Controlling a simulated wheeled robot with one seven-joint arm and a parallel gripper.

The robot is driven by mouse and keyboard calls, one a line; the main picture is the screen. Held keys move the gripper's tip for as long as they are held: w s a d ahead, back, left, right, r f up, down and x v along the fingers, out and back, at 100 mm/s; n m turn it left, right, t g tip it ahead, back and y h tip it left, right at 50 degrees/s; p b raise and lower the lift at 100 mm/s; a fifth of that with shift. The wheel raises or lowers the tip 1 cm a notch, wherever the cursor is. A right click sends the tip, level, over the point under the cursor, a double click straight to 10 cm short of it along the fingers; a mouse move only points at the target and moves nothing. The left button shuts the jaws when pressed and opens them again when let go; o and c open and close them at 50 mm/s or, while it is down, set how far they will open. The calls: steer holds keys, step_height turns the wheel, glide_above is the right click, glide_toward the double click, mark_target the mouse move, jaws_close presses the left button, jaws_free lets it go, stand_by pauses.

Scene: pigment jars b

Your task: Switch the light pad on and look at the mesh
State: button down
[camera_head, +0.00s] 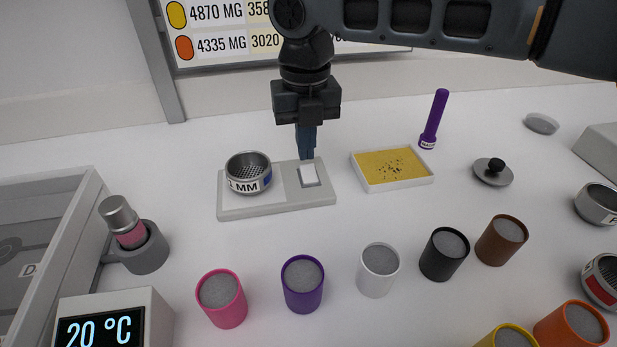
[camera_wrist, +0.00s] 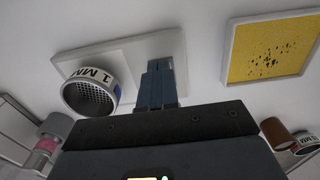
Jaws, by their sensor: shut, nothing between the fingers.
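The light pad (camera_head: 235,208) is a grey slab with a pale square panel at its left and a white rocker switch (camera_head: 309,175) at its right. Neither view clearly shows the panel glowing.
A white tray (camera_head: 431,181) of yellow powder with dark specks lies right of the pad, with a purple stick (camera_head: 435,118) behind it. Several coloured jars stand in front, including a white jar (camera_head: 378,284). A pink-filled vial (camera_head: 125,225) stands in a grey holder at left.

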steer(key=shift+f, duration=0.5)
steer(key=shift+f, duration=0.25)
step_height(320, 180, up, 4)
steer(key=p, duration=0.4)
steer(key=shift+r, duration=0.15)
step_height(320, 180, up, 8)
steer(key=shift+f+b, duration=0.25)
steer(key=shift+b, duration=0.2)
stand_by(0.3)
